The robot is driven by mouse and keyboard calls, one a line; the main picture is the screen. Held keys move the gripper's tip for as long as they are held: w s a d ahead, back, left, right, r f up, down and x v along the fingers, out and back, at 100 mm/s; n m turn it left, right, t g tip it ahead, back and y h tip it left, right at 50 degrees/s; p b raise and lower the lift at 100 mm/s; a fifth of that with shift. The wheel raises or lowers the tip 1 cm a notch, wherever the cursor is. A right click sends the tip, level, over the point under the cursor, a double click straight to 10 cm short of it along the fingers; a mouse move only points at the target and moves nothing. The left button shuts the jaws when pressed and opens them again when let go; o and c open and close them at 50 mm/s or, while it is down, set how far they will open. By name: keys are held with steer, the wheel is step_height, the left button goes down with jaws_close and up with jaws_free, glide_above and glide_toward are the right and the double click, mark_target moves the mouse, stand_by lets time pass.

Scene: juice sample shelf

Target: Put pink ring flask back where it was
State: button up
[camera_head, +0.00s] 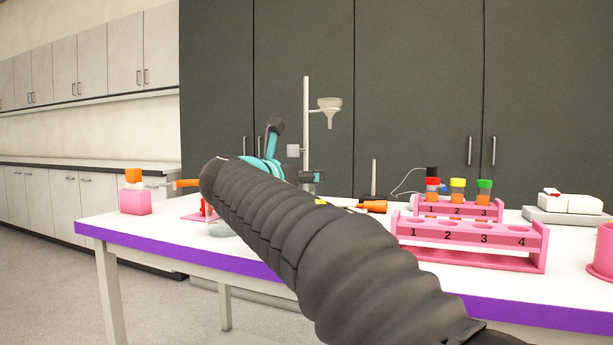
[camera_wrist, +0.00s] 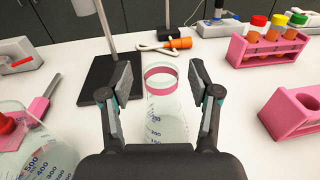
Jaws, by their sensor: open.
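The pink ring flask (camera_wrist: 166,112) is a clear conical flask with a pink band near its mouth and blue volume marks. It stands upright on the white table in the wrist view. My gripper (camera_wrist: 164,84) is open, with one finger on each side of the flask's upper part. I see gaps between the fingers and the glass. The flask's lower end is partly hidden by my gripper's body.
A stand with a dark base (camera_wrist: 108,80) is left of the flask. Another glass vessel (camera_wrist: 35,150) with a red part is at far left. Pink racks (camera_head: 470,245) stand to the right, the rear one holding capped tubes. An orange-handled tool (camera_wrist: 178,43) lies behind.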

steer(key=v, duration=1)
steer(key=shift+s+a, duration=0.15)
steer(key=shift+s, duration=0.15)
